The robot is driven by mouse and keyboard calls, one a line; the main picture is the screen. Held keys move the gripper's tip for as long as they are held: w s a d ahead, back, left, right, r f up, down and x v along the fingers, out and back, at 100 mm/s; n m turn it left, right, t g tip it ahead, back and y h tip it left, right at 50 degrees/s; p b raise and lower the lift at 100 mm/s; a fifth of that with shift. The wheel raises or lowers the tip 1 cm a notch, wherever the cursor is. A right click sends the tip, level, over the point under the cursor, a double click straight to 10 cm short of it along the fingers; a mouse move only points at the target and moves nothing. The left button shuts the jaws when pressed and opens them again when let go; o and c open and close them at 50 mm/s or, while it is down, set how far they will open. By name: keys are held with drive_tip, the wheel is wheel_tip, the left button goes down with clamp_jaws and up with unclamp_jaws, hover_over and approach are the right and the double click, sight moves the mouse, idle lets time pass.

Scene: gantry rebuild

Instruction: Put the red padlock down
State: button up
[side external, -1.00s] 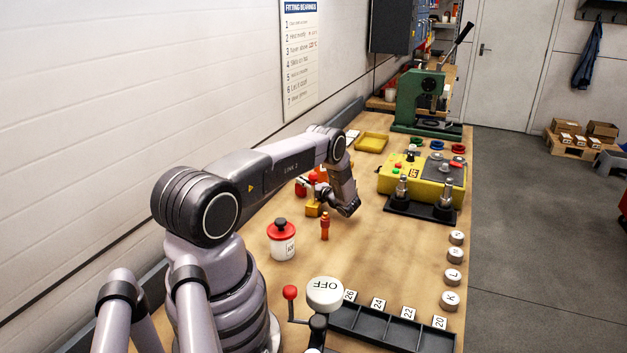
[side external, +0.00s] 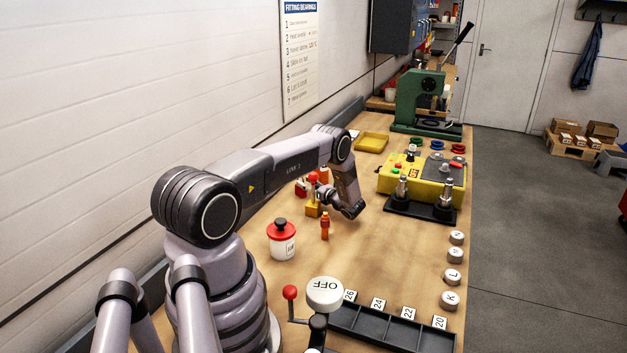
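A small red item (side external: 300,187), which looks like the red padlock, is at the wall side of the bench, left of my gripper. It is too small and crowded to make out a shackle or whether it touches its neighbours. A yellow block (side external: 312,209) stands just right of it, with a red round part (side external: 312,178) showing above. My gripper (side external: 321,196) points left from the wrist, close beside the yellow block. Its fingers are small and partly mixed with the items behind, so their opening is unclear. I see nothing clearly held.
An orange-red bottle (side external: 325,227) stands near my wrist, and a white jar with red lid (side external: 282,241) is nearer. A yellow control box (side external: 420,178) and black stand with posts (side external: 420,208) are to the right. The bench middle (side external: 370,255) is clear.

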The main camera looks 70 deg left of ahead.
drive_tip(key=v, duration=1)
drive_tip(key=shift+d, duration=0.15)
